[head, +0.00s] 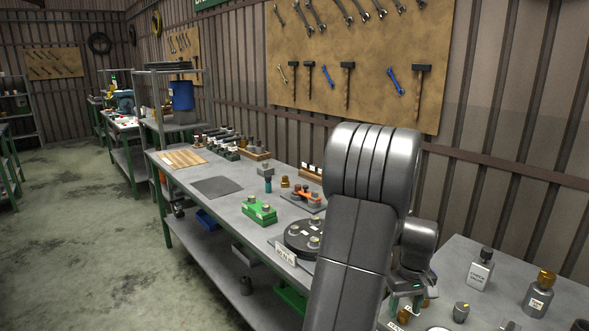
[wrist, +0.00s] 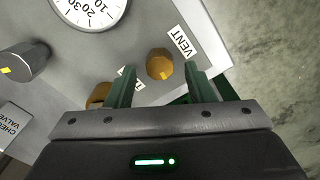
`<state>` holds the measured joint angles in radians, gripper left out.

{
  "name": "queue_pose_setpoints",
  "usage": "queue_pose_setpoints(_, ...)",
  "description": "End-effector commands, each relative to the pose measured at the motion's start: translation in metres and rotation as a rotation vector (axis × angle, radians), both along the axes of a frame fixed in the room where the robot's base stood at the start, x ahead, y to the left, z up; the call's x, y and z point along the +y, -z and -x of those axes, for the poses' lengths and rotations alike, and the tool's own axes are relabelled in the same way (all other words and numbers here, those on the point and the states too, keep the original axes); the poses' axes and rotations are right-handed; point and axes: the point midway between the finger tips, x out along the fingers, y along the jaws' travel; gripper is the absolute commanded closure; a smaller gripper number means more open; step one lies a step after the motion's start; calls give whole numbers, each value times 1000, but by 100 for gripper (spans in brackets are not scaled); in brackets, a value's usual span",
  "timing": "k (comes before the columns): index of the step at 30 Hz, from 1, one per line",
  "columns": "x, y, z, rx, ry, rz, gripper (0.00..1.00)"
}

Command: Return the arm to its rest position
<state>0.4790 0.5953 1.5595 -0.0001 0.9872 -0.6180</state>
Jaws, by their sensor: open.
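My gripper (head: 405,302) hangs low over the near right table (head: 455,260) in the head view, with my arm bent in front of the long bench. In the wrist view my gripper (wrist: 159,72) has its two green fingers apart, with nothing clasped. A round brass part (wrist: 159,65) appears between the fingertips in the picture; its distance below them is hard to judge. A second brass part (wrist: 98,95) is partly hidden by the left finger. A VENT label (wrist: 182,42) lies beside the first brass part.
A dial gauge (wrist: 90,8) and a grey cylinder (wrist: 22,64) are near the gripper. Bottles (head: 480,270) stand at the right table's back. The long bench (head: 220,187) carries a green block (head: 259,213) and a dark round plate (head: 298,239). Open floor (head: 80,230) is at left.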

Motion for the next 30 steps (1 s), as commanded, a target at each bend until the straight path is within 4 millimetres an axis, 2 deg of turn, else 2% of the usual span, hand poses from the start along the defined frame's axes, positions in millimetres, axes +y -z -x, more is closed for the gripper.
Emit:
queue_pose_setpoints(6, 0, 14, 0, 0, 0, 0, 51)
queue_pose_setpoints(18, 0, 11, 0, -1, 3, 1, 51)
queue_pose_setpoints(23, 0, -4, -1, -3, 0, 2, 51)
queue_pose_setpoints(30, -1, -50, -1, -6, 0, 3, 51)
